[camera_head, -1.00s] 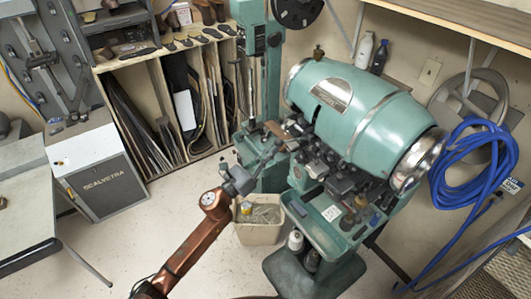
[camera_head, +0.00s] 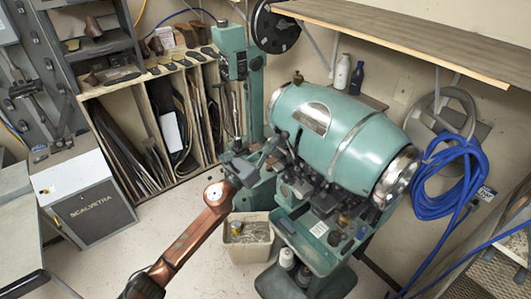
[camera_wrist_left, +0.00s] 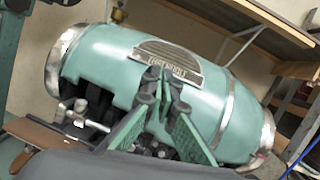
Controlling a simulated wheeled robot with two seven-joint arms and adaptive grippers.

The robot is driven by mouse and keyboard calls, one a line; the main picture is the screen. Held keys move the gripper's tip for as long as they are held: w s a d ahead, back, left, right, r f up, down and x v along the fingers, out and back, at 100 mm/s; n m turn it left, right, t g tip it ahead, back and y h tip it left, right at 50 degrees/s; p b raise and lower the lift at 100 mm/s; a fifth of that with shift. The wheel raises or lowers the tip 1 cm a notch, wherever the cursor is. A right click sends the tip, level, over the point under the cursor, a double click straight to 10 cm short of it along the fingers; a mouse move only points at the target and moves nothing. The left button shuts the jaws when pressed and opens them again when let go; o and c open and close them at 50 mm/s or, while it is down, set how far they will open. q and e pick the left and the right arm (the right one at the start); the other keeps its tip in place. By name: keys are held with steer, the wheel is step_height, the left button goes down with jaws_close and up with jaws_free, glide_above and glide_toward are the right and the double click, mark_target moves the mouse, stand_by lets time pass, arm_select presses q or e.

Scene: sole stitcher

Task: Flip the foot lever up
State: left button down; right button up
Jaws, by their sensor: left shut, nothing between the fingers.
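The teal sole stitcher (camera_head: 335,122) stands right of centre in the head view, with a barrel-shaped top and dark mechanism below its left side. My left gripper (camera_head: 275,143) reaches that left side from the lower left. In the left wrist view the stitcher (camera_wrist_left: 120,55) fills the background, and my left gripper's green fingers (camera_wrist_left: 163,82) are shut and empty in front of the barrel. A lever with a silver knob (camera_wrist_left: 80,107) shows left of the fingers. I cannot tell which part is the foot lever, nor whether the fingers touch the machine. My right gripper is not in view.
A wooden shelf (camera_head: 425,38) overhangs the machine at the right. Blue hose (camera_head: 445,185) hangs on the right wall. A bin (camera_head: 246,244) stands beside the machine's base. A brown flat plate (camera_wrist_left: 42,135) lies left of the fingers in the wrist view.

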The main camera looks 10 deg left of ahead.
arm_select(q)
steer(key=shift+w+d+r, duration=0.75)
steer(key=shift+d+r, duration=0.05)
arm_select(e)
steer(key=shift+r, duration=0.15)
arm_select(q)
steer(key=shift+s+f, duration=0.1)
steer(key=s+a+r, duration=0.5)
steer(key=s+a, duration=0.2)
steer(key=s, duration=0.2)
steer(key=shift+s+p, duration=0.3)
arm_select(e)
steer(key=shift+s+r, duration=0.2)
arm_select(q)
steer(key=shift+a, duration=0.1)
